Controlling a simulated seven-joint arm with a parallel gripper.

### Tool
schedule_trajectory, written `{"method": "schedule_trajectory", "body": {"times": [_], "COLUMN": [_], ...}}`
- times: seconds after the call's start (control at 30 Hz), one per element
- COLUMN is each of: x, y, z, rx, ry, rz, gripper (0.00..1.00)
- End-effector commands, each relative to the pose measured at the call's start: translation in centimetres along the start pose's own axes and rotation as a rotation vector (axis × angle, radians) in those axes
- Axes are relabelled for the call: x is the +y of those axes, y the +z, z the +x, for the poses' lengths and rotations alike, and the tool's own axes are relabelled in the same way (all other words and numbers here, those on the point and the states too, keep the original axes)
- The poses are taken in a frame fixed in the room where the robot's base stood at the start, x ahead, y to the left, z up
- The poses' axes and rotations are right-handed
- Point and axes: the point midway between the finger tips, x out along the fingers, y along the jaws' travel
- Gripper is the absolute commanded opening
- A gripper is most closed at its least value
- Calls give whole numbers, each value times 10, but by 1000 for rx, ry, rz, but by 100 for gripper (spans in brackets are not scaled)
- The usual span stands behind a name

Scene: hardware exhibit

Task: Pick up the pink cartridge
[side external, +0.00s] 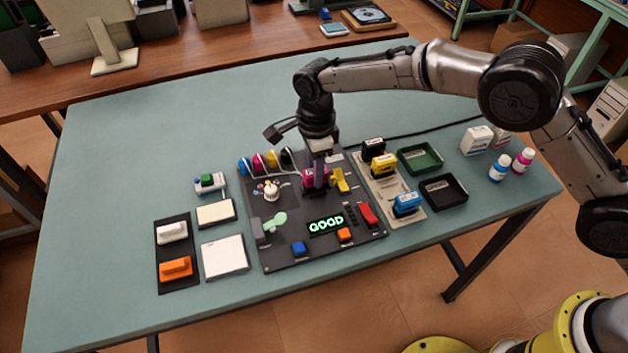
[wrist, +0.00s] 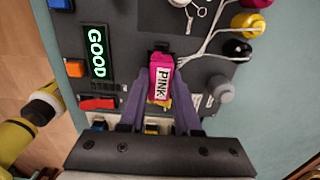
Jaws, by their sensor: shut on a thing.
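The pink cartridge (wrist: 161,73), with a white label reading PINK, is between the two purple fingers of my gripper (wrist: 160,90) in the wrist view. The fingers are shut on its sides. In the side external view the pink cartridge (side external: 308,178) shows low over the dark panel, partly hidden by my gripper (side external: 319,175). I cannot tell whether its bottom is clear of the panel.
Black, yellow and blue (side external: 407,204) cartridges stand on a beige holder to the right, beside green (side external: 420,158) and black (side external: 444,192) trays.

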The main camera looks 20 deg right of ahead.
Motion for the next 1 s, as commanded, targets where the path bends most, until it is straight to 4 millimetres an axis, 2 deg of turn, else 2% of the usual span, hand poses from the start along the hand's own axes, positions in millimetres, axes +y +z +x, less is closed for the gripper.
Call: {"method": "schedule_trajectory", "body": {"times": [0.7, 1.0], "x": [0, 0], "y": [0, 0], "z": [-52, -56], "rx": [-1, 0], "ry": [-2, 0], "rz": [0, 0], "gripper": [0, 0]}}
